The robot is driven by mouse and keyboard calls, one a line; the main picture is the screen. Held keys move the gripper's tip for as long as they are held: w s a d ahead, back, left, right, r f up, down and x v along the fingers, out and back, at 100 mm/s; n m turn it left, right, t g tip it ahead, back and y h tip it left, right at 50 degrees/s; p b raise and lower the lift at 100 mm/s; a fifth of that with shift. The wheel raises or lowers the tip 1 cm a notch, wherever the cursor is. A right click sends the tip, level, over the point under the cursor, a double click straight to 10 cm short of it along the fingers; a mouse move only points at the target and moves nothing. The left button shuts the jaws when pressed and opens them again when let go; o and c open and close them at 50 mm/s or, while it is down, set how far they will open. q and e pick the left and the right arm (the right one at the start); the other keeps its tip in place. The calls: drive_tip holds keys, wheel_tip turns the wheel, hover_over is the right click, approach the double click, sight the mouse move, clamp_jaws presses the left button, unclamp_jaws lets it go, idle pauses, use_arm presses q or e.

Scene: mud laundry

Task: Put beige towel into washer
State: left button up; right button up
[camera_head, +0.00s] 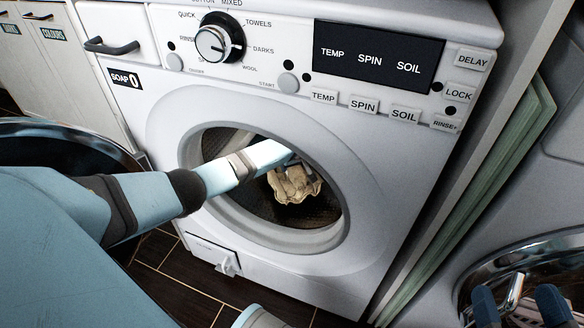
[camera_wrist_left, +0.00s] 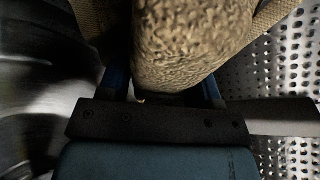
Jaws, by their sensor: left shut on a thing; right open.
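The white washer (camera_head: 390,190) stands in the middle of the head view, with its round opening uncovered. My left arm reaches through the opening. My left gripper (camera_head: 292,166) is inside the drum and shut on the beige towel (camera_head: 295,184), which hangs bunched from it. In the left wrist view the towel (camera_wrist_left: 192,45) fills the space between the fingers, with perforated drum metal (camera_wrist_left: 285,60) at the right. Whether the towel touches the drum bottom I cannot tell. My right gripper (camera_head: 520,300) is at the lower right corner, open, its two dark blue fingertips apart.
An open round door (camera_head: 70,135) lies left of the washer, partly behind my left arm. Another machine with a round glass door (camera_head: 545,255) stands at the right. White labelled cabinets (camera_head: 60,60) are at the upper left. The dark tiled floor (camera_head: 165,275) shows below.

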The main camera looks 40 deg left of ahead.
use_arm(q)
drive_tip(key=shift+r, duration=0.15)
drive_tip(key=o, duration=1.2)
drive_tip(key=shift+o, duration=1.1)
